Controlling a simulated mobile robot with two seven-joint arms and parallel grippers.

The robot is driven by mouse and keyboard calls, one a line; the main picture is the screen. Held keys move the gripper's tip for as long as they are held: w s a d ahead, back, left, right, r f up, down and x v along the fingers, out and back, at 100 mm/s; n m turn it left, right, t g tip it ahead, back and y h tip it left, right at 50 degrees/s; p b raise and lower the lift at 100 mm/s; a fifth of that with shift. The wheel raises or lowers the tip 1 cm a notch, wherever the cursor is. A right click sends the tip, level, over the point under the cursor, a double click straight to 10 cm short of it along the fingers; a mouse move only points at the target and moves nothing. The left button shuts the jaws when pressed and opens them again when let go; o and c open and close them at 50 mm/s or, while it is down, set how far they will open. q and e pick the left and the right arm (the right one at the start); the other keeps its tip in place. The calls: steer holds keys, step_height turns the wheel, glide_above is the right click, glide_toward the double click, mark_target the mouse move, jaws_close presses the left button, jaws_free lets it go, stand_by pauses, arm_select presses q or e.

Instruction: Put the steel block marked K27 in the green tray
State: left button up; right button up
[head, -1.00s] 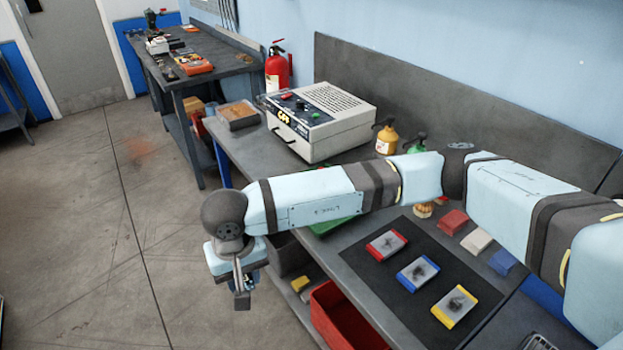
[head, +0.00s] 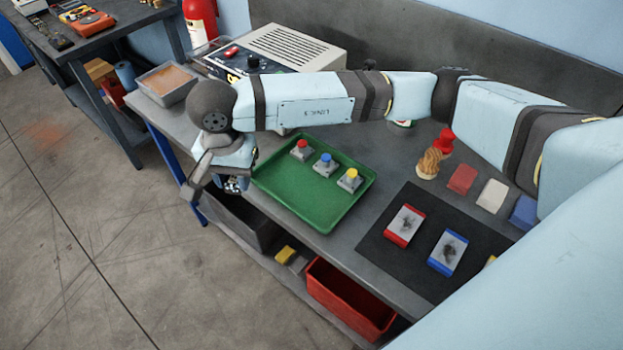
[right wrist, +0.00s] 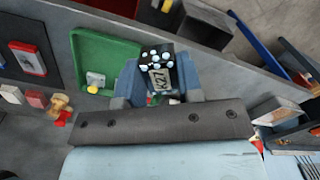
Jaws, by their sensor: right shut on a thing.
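The block marked K27 (right wrist: 158,79) shows in the right wrist view, with a dark face with pale dots and a tan label reading K27. My right gripper (head: 234,183) is shut on it; in the right wrist view the block sits between the blue fingers (right wrist: 158,87). In the head view the gripper hangs just left of the green tray (head: 318,212), by the bench's front edge, and the block is mostly hidden. The tray also shows in the right wrist view (right wrist: 85,52). It holds three grey blocks with red (head: 302,149), blue (head: 325,164) and yellow (head: 350,180) buttons. My left gripper is out of view.
The front part of the tray is bare. A black mat (head: 380,250) with coloured plates lies right of it. A power unit (head: 285,47) and a grey bin (head: 166,84) stand behind. A red bin (head: 345,305) sits below the bench edge.

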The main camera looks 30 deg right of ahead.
steer(key=w+d+r+m+b, duration=0.2)
steer(key=d+m, duration=0.5)
steer(key=m, duration=0.5)
step_height(320, 180, up, 2)
steer(key=m+b, duration=0.1)
steer(key=m, duration=1.1)
glide_above(300, 191)
step_height(300, 191, down, 19)
steer(key=shift+r+p, duration=0.15)
steer(key=shift+p, duration=0.65)
steer(key=shift+f, duration=0.3)
steer(key=shift+f, duration=0.2)
steer(key=o, duration=1.1)
steer(key=shift+c, duration=0.2)
